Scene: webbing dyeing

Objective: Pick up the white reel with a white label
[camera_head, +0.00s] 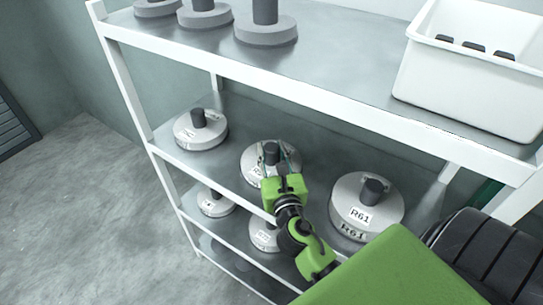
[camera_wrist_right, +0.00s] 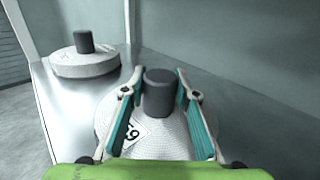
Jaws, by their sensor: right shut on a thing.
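The white reel (camera_head: 250,163) with a white label and a dark grey hub stands on the middle shelf, between two other reels. My right gripper (camera_head: 272,153) reaches it from the front and is shut on its hub. In the right wrist view the reel (camera_wrist_right: 168,138) lies flat under the fingers, its label (camera_wrist_right: 130,134) partly hidden by the left finger. The dark hub (camera_wrist_right: 160,95) stands upright between the two teal-padded fingers. Whether the reel still rests on the shelf is hard to tell. My left gripper is not in view.
On the same shelf, a reel (camera_head: 201,131) stands to the left and a reel marked R61 (camera_head: 366,206) to the right. More reels stand on the lower shelf. The upper shelf (camera_head: 330,62) passes above and bears grey reels and a white bin (camera_head: 460,92).

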